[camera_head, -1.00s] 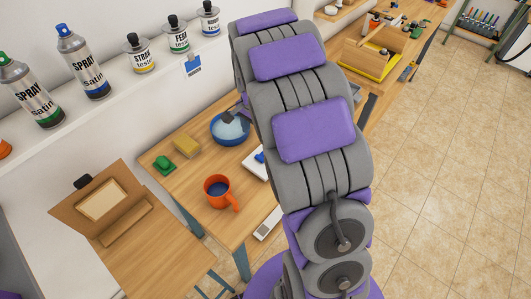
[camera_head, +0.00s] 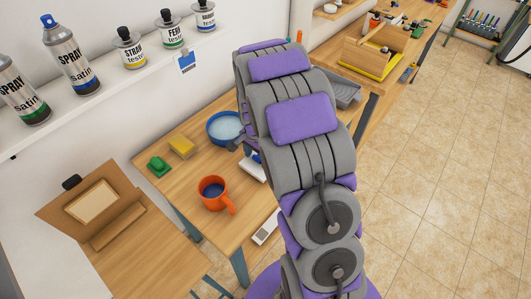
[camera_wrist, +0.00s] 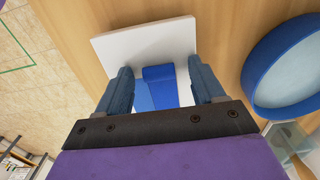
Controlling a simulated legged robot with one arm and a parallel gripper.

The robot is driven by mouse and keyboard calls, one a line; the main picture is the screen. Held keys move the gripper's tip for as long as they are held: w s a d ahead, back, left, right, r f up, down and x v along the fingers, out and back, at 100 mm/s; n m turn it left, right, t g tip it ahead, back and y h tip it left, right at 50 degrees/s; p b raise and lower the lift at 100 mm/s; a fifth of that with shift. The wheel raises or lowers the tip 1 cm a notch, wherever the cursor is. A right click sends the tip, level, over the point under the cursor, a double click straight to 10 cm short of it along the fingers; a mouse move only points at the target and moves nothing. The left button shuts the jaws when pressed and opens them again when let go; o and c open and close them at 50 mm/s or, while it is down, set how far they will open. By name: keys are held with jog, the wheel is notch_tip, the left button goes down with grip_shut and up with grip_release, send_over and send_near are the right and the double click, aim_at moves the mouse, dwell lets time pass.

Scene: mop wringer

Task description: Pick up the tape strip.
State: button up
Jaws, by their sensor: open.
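The blue tape strip (camera_wrist: 159,76) lies on a white board (camera_wrist: 140,42) in the wrist view. Its upper end looks folded or raised, and its lower part runs down behind the gripper's dark bar. My gripper (camera_wrist: 160,84) is open, with one blue-grey finger on each side of the strip and a gap on both sides. I cannot tell how high the fingertips are above the board. In the head view, a bit of the blue strip (camera_head: 257,157) and the white board (camera_head: 252,171) show beside my arm, which hides most of them.
A blue bowl (camera_head: 222,118) stands close by; its rim (camera_wrist: 259,91) is right of the fingers in the wrist view. A grey tray (camera_head: 345,93) lies beyond my arm.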

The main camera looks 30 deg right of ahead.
jog(key=shift+d, duration=0.35)
jog(key=shift+c, duration=0.9)
jog(key=shift+a, duration=0.55)
jog(key=c, duration=0.7)
jog(key=shift+d, duration=0.1)
jog(key=shift+c, duration=0.9)
jog(key=shift+d, duration=0.25)
jog(key=shift+c, duration=0.3)
jog(key=shift+r, duration=0.1)
